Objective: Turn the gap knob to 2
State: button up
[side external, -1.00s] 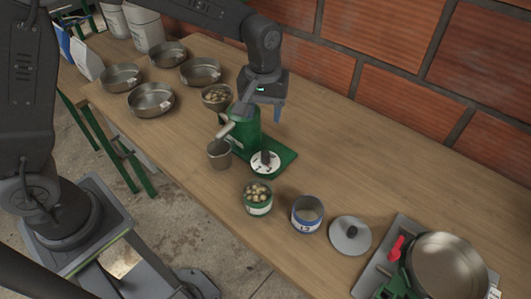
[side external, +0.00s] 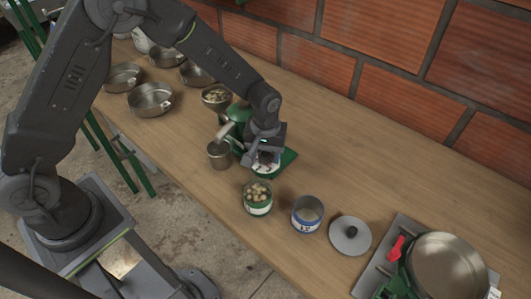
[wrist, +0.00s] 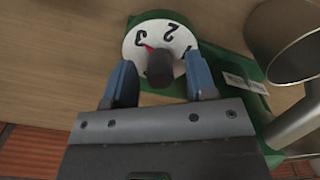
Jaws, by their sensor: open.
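The gap knob (wrist: 160,68) is a dark grip on a round white dial (wrist: 133,52) on the green pulper base (wrist: 222,62). Black numbers are printed on the dial; I read a 2 near its far edge. A small red pointer mark lies by the digit to the left of the 2, which looks like a 3. My gripper (wrist: 160,78) is open, with one blue finger on each side of the knob; I cannot tell whether they touch it. In the side view my gripper (side external: 264,157) is down over the dial and hides most of it.
A metal cup (side external: 220,155) stands by the pulper spout. A green can of beans (side external: 257,198), a blue-banded can (side external: 307,214) and a lid (side external: 351,236) stand in front. A burner pan (side external: 449,268) is at right. The table toward the brick wall is clear.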

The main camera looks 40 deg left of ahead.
jog(key=shift+f, duration=0.15)
jog(key=c, duration=0.9)
jog(key=shift+m, duration=0.3)
jog(key=m, duration=1.1)
dwell(0.4)
